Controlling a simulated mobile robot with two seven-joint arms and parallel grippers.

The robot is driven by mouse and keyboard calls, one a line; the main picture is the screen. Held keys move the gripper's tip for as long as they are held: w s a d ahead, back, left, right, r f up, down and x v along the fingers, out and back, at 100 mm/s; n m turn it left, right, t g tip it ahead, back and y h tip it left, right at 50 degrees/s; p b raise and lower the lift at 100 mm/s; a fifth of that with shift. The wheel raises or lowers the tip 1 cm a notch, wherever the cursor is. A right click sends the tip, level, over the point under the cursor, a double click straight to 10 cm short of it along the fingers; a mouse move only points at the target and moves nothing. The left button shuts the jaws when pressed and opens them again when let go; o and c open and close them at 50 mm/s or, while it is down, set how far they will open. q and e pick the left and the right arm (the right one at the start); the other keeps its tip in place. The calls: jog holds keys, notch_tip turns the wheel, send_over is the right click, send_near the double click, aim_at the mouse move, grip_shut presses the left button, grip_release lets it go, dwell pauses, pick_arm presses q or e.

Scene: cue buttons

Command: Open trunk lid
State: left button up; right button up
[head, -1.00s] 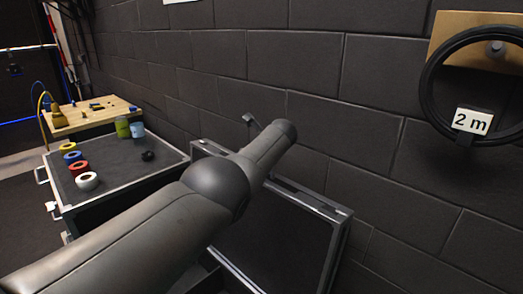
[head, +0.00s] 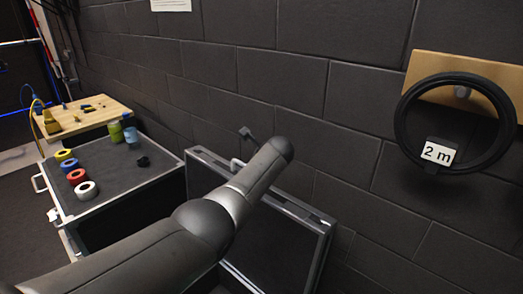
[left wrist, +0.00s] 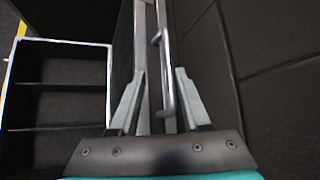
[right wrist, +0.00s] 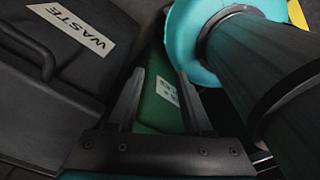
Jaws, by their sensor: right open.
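The trunk lid (head: 320,228) is a dark panel with a pale metal rim, standing raised and tilted near the wall. A handle (head: 237,165) shows at its upper edge, partly behind my left arm. In the left wrist view the lid's metal rim (left wrist: 140,30) and the bar handle (left wrist: 166,80) lie between the fingers of my left gripper (left wrist: 161,74), which is open. The open trunk (left wrist: 58,42) with dark compartments is at the left there. My left gripper is hidden in the head view. My right gripper (right wrist: 160,77) is open and empty, seen only in its wrist view.
A case-top table (head: 110,200) with tape rolls (head: 76,177) and cans (head: 116,133) stands left of the lid. A wooden bench (head: 95,118) is behind. A cable hoop (head: 400,130) hangs on the wall. A "WASTE" bin (right wrist: 30,80) and a green object (right wrist: 155,112) lie below my right gripper.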

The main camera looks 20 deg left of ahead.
pick_arm(q)
jog(key=shift+p+v, duration=0.45)
jog(key=shift+v, duration=0.5)
jog(key=p+v, duration=0.2)
jog(key=v, duration=0.6)
jog(key=shift+s+d+f, duration=0.1)
jog(key=shift+d+f, duration=0.05)
